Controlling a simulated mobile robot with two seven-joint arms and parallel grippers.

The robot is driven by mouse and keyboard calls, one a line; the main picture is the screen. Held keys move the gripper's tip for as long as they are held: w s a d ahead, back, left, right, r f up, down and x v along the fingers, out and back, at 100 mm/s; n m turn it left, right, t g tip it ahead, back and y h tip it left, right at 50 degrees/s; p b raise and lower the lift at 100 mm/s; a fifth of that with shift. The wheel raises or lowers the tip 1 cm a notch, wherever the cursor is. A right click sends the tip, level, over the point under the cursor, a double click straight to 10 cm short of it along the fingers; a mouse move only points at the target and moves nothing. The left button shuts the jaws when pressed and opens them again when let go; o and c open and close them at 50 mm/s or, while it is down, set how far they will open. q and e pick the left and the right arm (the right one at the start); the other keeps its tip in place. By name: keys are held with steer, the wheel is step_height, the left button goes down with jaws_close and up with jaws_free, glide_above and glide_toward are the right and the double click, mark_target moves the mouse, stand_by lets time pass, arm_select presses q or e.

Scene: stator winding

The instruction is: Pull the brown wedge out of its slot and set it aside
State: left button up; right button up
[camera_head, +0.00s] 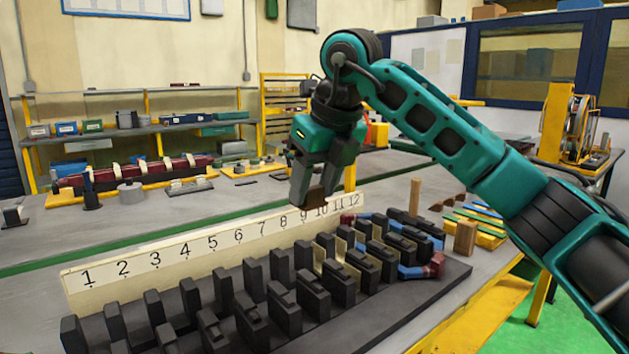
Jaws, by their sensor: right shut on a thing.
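My right gripper (315,188) points down above the number strip, near the marks 9 and 10. It is shut on the brown wedge (315,196), a small brown piece showing between and just below its fingertips. The black slotted stator block (420,293) lies below, with rows of upright dark teeth. The wedge appears apart from the slots, though its exact height over the strip is hard to tell. My left gripper is not in view.
The white number strip (190,252) stands behind the teeth. Red and blue coils sit in the right-end slots. A wooden block (466,237) and a tray of coloured strips (478,225) lie at right.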

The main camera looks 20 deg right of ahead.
mark_target(317, 205)
steer(key=shift+f+b, duration=0.45)
steer(key=shift+f, duration=0.35)
steer(key=shift+f+b, duration=0.4)
steer(key=shift+f, duration=0.25)
steer(key=shift+f+b, duration=0.55)
steer(key=shift+f, duration=0.25)
arm_select(q)
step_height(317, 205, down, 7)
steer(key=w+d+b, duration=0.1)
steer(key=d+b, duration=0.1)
steer(key=b, duration=0.5)
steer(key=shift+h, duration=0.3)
arm_select(e)
step_height(317, 205, down, 10)
steer(key=shift+f, duration=0.25)
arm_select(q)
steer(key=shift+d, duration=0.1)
